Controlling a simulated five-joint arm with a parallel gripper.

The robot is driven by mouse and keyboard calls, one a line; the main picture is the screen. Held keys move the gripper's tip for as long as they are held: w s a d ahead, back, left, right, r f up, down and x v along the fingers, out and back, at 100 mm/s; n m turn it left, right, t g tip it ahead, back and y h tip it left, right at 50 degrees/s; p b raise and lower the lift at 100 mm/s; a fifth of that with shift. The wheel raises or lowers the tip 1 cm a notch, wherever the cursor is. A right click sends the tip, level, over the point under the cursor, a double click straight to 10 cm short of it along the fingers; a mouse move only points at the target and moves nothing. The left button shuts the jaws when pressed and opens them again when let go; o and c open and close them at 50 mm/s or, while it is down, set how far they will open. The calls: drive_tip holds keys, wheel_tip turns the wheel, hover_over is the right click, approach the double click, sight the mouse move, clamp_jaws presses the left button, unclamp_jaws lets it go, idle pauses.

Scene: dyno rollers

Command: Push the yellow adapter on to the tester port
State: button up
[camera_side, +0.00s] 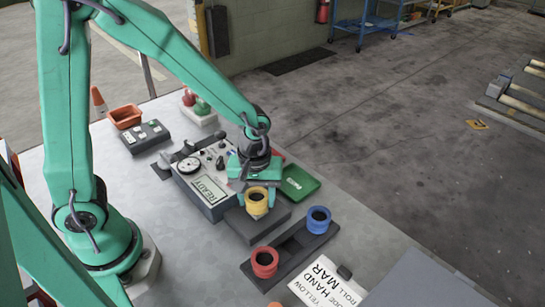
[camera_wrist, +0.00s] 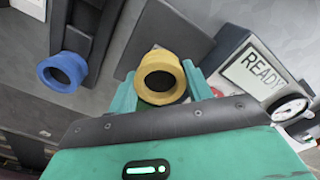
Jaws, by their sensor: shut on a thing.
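My gripper (camera_side: 256,184) is shut on the yellow adapter (camera_side: 257,207), a short open ring with a dark hole. In the wrist view the adapter (camera_wrist: 158,59) sits between my two green fingers (camera_wrist: 161,92). In the side view it is over or on a dark grey block (camera_side: 240,225) in front of the tester; I cannot tell whether it touches the block. The tester (camera_side: 212,205) is a grey box with a dial and a display reading READY; the display also shows in the wrist view (camera_wrist: 258,68). I cannot make out the tester port.
A dark rack (camera_side: 292,243) nearby holds a blue adapter (camera_side: 319,225) and a red adapter (camera_side: 265,270). A green tray (camera_side: 312,187) lies right of my gripper. A switch box (camera_side: 146,137) and an orange bin (camera_side: 125,116) stand farther back. A printed card (camera_side: 328,285) lies in front.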

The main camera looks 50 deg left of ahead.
drive_tip(key=shift+f, duration=0.15)
drive_tip(key=o, duration=1.1)
drive_tip(key=shift+r, duration=3.9)
drive_tip(key=shift+s+a+r+m, duration=0.2)
drive_tip(key=shift+a+r+m, duration=0.15)
drive_tip(key=shift+r, duration=0.3)
drive_tip(key=s+a+r+m+t, duration=0.5)
drive_tip(key=s+a+r+m, duration=0.3)
drive_tip(key=r, duration=0.2)
drive_tip(key=shift+s+r+t, duration=0.2)
drive_tip(key=shift+s+t, duration=0.1)
drive_tip(key=shift+s, duration=0.05)
